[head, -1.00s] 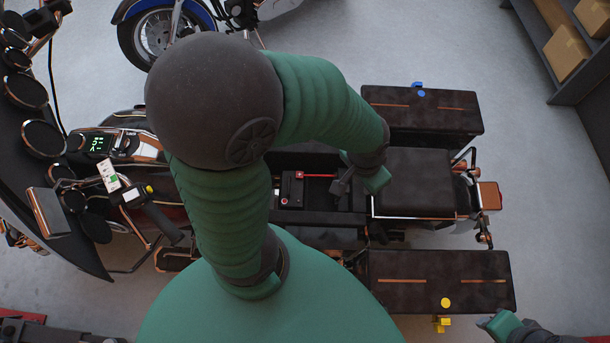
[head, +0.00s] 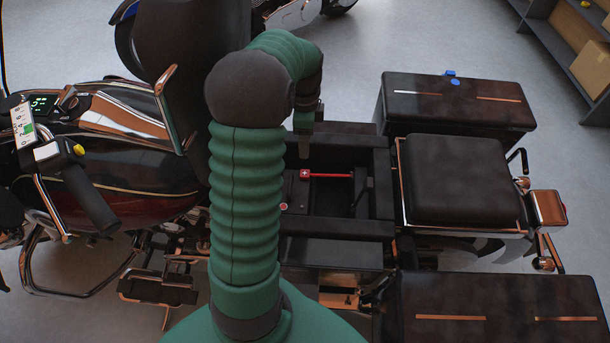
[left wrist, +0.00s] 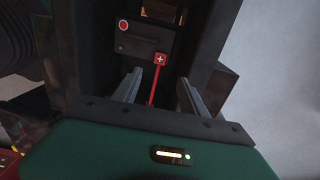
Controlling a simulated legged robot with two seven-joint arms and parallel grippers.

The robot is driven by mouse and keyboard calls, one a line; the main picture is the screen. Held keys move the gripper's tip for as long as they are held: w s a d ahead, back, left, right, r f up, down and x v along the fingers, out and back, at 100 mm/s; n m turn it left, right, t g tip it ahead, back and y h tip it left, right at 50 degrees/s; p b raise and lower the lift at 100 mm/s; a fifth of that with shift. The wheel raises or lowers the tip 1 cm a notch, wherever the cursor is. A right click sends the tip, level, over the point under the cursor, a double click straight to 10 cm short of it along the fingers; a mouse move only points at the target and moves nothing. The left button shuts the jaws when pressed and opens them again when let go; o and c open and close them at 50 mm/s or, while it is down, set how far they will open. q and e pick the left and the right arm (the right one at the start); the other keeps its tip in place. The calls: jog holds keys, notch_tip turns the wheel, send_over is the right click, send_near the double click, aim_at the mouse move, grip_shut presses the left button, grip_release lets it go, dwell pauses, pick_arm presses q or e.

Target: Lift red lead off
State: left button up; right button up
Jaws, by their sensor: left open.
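The red lead (head: 330,175) is a thin red bar with a square red end marked with a white plus, in the dark open bay of the motorcycle. Its plus end sits on the black battery (head: 297,193); its other end runs right. My left gripper (head: 305,148) hangs over the bay near the plus end. In the left wrist view, its two grey fingers (left wrist: 159,78) are open and apart, and the red lead (left wrist: 154,80) shows between them with the plus end just beyond. Nothing is held. My right gripper is out of view.
The bay's black walls (head: 338,229) surround the battery closely. A red button (left wrist: 123,25) sits on the battery's face. The black seat (head: 460,180) and two side cases, far (head: 455,105) and near (head: 505,300), lie to the right. Shelves (head: 565,45) stand at the far right.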

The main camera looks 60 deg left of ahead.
aim_at(305, 172)
pick_arm(q)
notch_tip(305, 172, down, 13)
jog(key=b, duration=0.4)
jog(key=shift+a+f, duration=0.1)
grip_shut()
dwell(1.0)
